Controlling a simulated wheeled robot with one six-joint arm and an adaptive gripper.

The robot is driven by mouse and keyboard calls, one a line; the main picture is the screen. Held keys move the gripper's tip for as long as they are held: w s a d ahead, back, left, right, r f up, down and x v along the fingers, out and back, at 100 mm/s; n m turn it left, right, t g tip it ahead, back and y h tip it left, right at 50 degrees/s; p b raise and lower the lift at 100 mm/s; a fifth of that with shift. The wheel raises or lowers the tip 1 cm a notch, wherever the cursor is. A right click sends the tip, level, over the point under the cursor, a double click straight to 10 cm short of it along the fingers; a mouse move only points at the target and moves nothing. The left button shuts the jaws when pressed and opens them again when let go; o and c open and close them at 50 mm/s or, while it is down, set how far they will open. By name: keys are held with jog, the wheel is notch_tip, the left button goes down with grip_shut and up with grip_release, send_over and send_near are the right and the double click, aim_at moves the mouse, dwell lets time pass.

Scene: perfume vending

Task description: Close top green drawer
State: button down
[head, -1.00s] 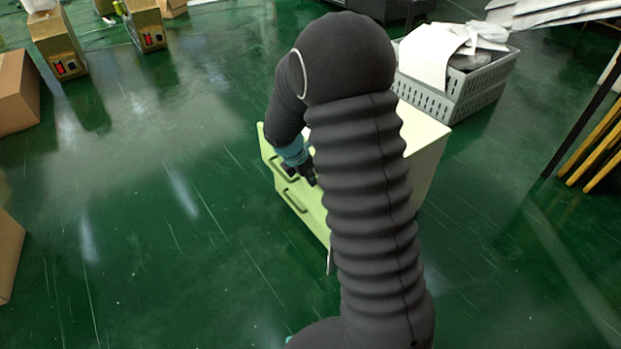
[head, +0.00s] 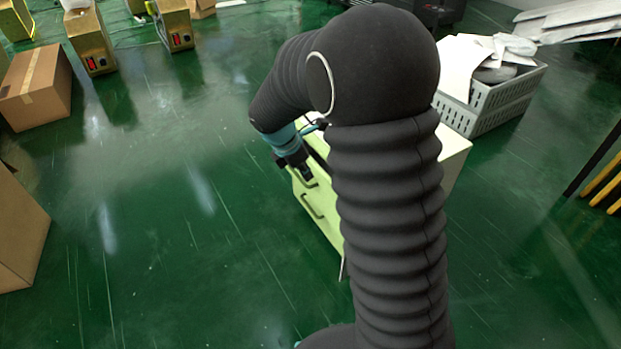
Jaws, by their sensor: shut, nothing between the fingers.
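The pale green drawer cabinet (head: 331,222) stands on the floor, largely hidden behind my arm. Its drawer fronts face left and towards me. The top green drawer (head: 299,187) shows only a narrow part of its front, below my gripper. A lower drawer handle (head: 311,207) is visible beneath it. My gripper (head: 304,175) is shut and empty, pointing down at the upper front of the cabinet. I cannot tell whether it touches the drawer, or how far the drawer stands out, because my wrist and arm cover its top.
A grey crate (head: 487,108) with papers stands behind the cabinet. Cardboard boxes (head: 38,88) and (head: 18,232) a second box lie at the left. Gold machines (head: 91,40) stand at the back left. The green floor (head: 180,230) left of the cabinet is clear.

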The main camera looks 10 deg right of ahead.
jog(key=w+a, duration=0.2)
jog(key=w, duration=0.2)
jog(key=b, duration=0.2)
send_near(319, 178)
jog(key=s+a+f, duration=0.1)
jog(key=s+f, duration=0.3)
jog(key=f, duration=0.1)
jog(key=shift+w+d+p, duration=0.2)
jog(key=shift+w+d, duration=0.05)
jog(key=shift+d, duration=0.65)
jog(key=shift+w+d+p, duration=0.15)
jog(key=shift+w+d, duration=0.1)
jog(key=shift+d, duration=0.65)
